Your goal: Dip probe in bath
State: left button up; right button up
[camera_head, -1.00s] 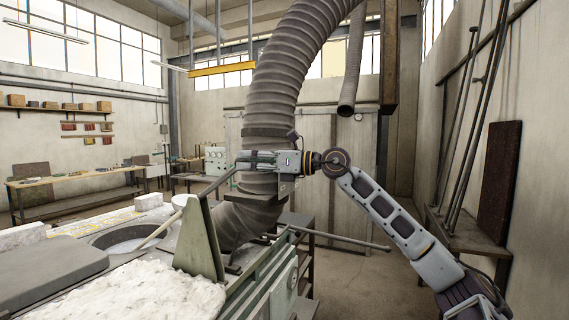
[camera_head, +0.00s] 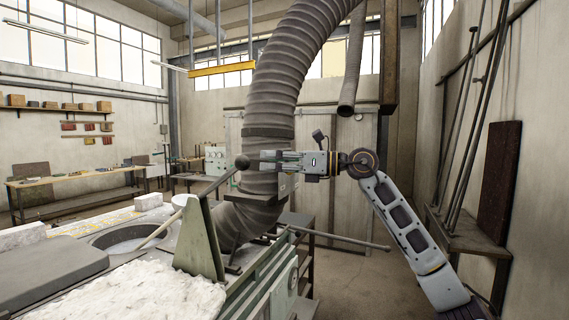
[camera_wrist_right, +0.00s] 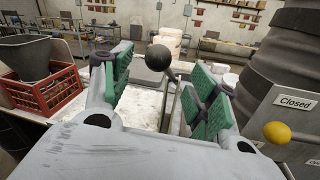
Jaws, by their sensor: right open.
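A rod with a dark ball (camera_head: 242,161) at its upper end slants up to the right from the top of a green upright bracket (camera_head: 199,240). A pale rod (camera_head: 160,230) slopes from the bracket's left side into the round bath opening (camera_head: 125,237); its lower end and any liquid are hard to see. I cannot tell whether both rods are one piece. My right gripper (camera_head: 264,160) is open and empty, just right of the ball. In the right wrist view, the ball (camera_wrist_right: 161,57) shows beyond and between the open green-padded fingers (camera_wrist_right: 165,78). My left gripper is not in view.
A thick ribbed duct (camera_head: 285,85) stands behind the gripper. The wrist view shows its "Closed" label (camera_wrist_right: 294,101), a yellow knob (camera_wrist_right: 277,132) and a red crate (camera_wrist_right: 45,92). A grey slab (camera_head: 50,262) lies left of the bath. A long bar (camera_head: 340,238) juts right.

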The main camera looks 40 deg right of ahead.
jog(key=shift+v, duration=1.45)
jog(key=shift+r, duration=0.1)
